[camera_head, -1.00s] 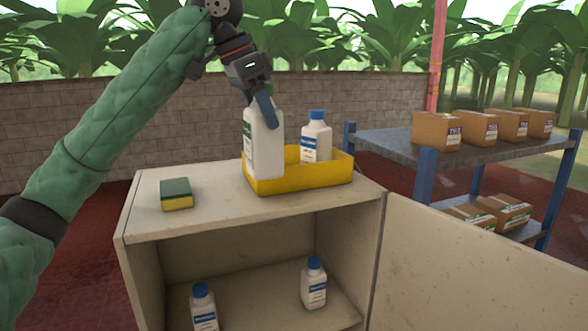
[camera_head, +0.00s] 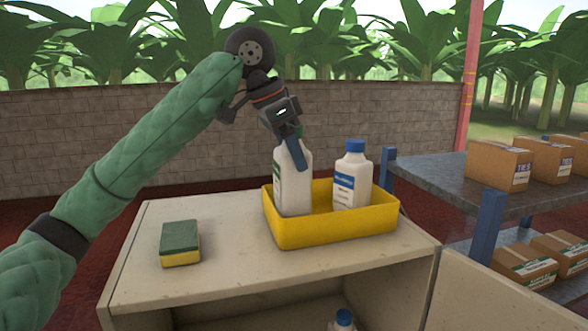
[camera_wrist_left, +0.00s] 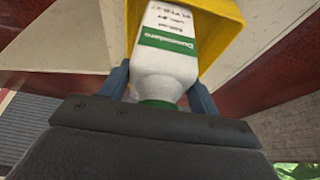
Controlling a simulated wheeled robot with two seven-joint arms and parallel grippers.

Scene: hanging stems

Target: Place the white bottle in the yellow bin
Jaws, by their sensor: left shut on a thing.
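The white bottle (camera_head: 291,180) with a green label stands upright, its lower part inside the yellow bin (camera_head: 325,232), at the bin's left side. My left gripper (camera_head: 296,152) is above it and shut on its top. In the left wrist view the bottle (camera_wrist_left: 167,68) sits between the two blue fingers (camera_wrist_left: 158,92), with a green cap near the gripper and the yellow bin (camera_wrist_left: 226,22) around its far end. Whether its base touches the bin floor is hidden by the bin's front wall. My right gripper is not in view.
A blue-capped white bottle (camera_head: 353,178) stands in the bin's right half. A green and yellow sponge (camera_head: 180,243) lies left of the bin on the cabinet top (camera_head: 225,268). A blue cap (camera_head: 344,317) shows inside the cabinet. Boxes (camera_head: 497,164) stand on a shelf at right.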

